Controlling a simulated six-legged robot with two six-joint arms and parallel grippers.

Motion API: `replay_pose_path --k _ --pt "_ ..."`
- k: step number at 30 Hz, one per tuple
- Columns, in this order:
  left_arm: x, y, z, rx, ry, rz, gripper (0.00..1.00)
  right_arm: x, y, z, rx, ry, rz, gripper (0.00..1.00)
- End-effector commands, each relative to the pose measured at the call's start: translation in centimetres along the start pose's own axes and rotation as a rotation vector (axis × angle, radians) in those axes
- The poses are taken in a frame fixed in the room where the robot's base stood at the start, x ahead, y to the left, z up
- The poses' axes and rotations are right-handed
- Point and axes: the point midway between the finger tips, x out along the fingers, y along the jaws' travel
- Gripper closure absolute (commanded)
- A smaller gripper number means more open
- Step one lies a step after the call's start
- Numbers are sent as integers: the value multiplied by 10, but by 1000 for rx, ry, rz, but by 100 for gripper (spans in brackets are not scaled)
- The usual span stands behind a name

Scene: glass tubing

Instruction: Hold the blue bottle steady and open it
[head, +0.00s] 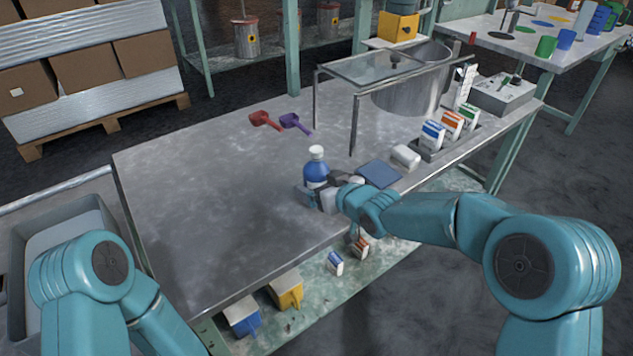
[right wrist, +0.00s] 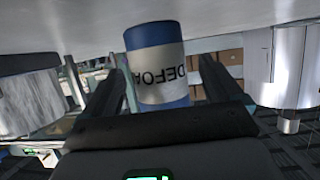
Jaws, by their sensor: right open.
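The blue bottle (head: 316,171) stands upright on the metal table, with its white cap (head: 316,152) on top. My right gripper (head: 318,193) is at the lower part of the bottle, and the jaws are open. In the right wrist view the bottle (right wrist: 158,70) appears upside down, with a pale label reading "DEFO…". It lies between the two dark fingers of the gripper (right wrist: 160,85), with gaps visible at both sides. The cap is out of sight in that view. My left arm shows at the lower left of the head view, but its gripper is not seen.
A red scoop (head: 265,120) and a purple scoop (head: 295,123) lie behind the bottle. The table's left half (head: 200,200) is clear.

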Motion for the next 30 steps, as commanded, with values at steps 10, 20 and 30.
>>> replay_pose_path --k 10,20,30 --pt "2 -1 0 0 0 0 4 18 1 0 1 -1 2 7" --pt "2 -1 0 0 0 0 4 18 1 0 1 1 2 69" --pt "-4 2 0 0 0 0 4 13 1 -12 0 4 2 69"
